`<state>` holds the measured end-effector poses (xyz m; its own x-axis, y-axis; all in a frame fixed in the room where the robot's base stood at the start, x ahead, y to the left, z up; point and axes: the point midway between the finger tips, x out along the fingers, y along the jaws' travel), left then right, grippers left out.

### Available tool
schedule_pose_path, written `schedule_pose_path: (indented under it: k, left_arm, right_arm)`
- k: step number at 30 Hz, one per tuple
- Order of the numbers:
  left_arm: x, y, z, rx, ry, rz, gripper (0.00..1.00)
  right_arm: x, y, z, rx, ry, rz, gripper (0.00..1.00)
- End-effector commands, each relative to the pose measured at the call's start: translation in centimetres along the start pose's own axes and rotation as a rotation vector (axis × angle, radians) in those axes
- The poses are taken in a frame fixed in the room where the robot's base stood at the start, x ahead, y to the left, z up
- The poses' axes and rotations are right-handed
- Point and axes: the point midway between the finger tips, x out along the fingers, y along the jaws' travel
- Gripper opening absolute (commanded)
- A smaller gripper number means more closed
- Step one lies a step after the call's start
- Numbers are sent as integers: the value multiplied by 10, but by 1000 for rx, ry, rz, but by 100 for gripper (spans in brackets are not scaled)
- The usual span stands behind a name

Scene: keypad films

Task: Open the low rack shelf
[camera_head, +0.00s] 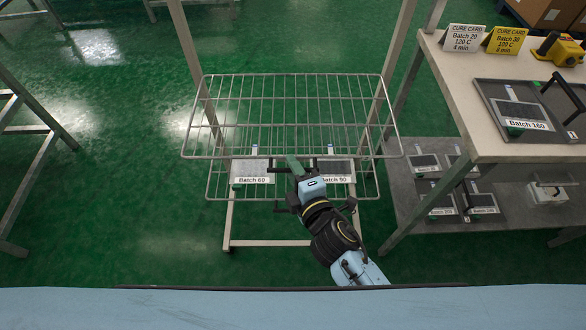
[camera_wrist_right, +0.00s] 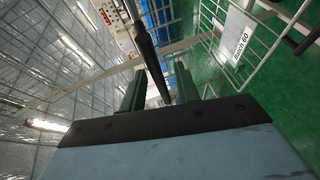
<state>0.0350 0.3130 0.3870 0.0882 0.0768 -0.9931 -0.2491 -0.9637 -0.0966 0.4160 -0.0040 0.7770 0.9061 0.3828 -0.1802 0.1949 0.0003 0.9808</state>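The wire rack stands in the middle of the head view, with a wide upper shelf (camera_head: 290,75) and the low rack shelf (camera_head: 215,197) beneath it. The low shelf bears two labelled plates, one at left (camera_head: 252,168) and one marked Batch 90 (camera_head: 336,167). My right gripper (camera_head: 293,163) is at the rack's front, between these plates in the picture. In the right wrist view its green fingers (camera_wrist_right: 159,90) are apart, with a dark bar (camera_wrist_right: 148,50) between them and gaps showing. Whether it touches the bar I cannot tell. My left gripper is not in view.
A table (camera_head: 430,100) on the right bears cure cards (camera_head: 464,38), a yellow tool (camera_head: 560,48) and a tray (camera_head: 490,95). Its lower shelf (camera_head: 405,185) bears several labelled plates. Open green floor (camera_head: 130,160) lies left of the rack.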

Motion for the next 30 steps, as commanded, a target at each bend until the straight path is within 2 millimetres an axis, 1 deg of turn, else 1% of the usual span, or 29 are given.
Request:
schedule_pose_path:
  k: [3,11,18,26,30]
  left_arm:
    - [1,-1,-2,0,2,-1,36]
    - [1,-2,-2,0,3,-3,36]
    - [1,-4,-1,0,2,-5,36]
    - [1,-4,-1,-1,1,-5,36]
    - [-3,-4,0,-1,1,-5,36]
  right_arm:
    - [5,0,0,0,0,0,32]
    - [6,0,0,0,0,0,32]
    - [6,0,0,1,0,-1,0]
    - [5,-2,0,1,-1,-4,0]
    - [5,0,-1,3,1,-10,0]
